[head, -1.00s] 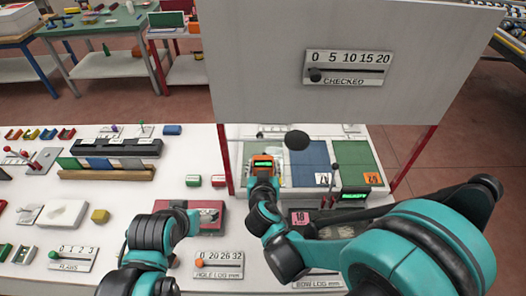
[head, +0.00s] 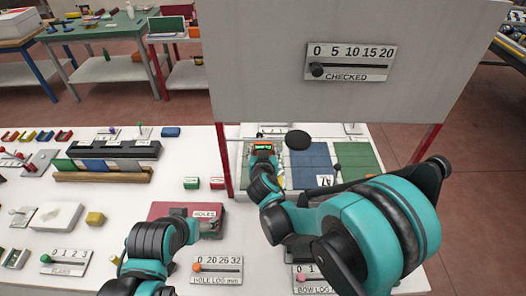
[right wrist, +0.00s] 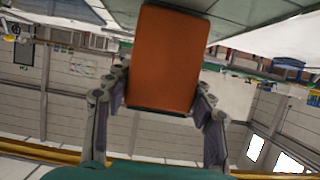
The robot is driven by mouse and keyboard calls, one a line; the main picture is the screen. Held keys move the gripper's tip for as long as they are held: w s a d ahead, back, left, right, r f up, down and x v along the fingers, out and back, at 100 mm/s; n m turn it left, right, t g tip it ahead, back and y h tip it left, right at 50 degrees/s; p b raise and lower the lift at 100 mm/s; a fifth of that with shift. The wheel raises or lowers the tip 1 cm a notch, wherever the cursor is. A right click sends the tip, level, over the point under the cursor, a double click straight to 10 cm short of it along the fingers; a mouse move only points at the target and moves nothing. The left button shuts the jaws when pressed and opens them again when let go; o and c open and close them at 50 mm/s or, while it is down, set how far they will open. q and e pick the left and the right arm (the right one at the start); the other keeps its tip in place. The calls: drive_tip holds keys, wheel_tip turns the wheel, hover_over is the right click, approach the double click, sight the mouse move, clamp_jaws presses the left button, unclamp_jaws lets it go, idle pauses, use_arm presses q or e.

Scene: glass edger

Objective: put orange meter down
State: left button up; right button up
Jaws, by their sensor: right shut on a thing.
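The orange meter (head: 263,147) with a small green display is at the far end of my right arm in the head view, over the near-left part of the panel's mats. In the right wrist view the orange meter (right wrist: 166,58) fills the space between the fingers. My right gripper (right wrist: 160,100) is shut on it, with one finger along each side. In the head view my right gripper (head: 262,158) is mostly hidden behind its wrist. I cannot tell if the meter touches the surface.
A blue mat (head: 308,165) and a green mat (head: 357,160) lie to the right. A dark red HOLES box (head: 165,210) is nearer, and a black knob (head: 298,140) rises beside the meter.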

drive_tip(key=shift+f, duration=0.1)
drive_tip(key=o, duration=1.5)
drive_tip(key=shift+c, duration=0.2)
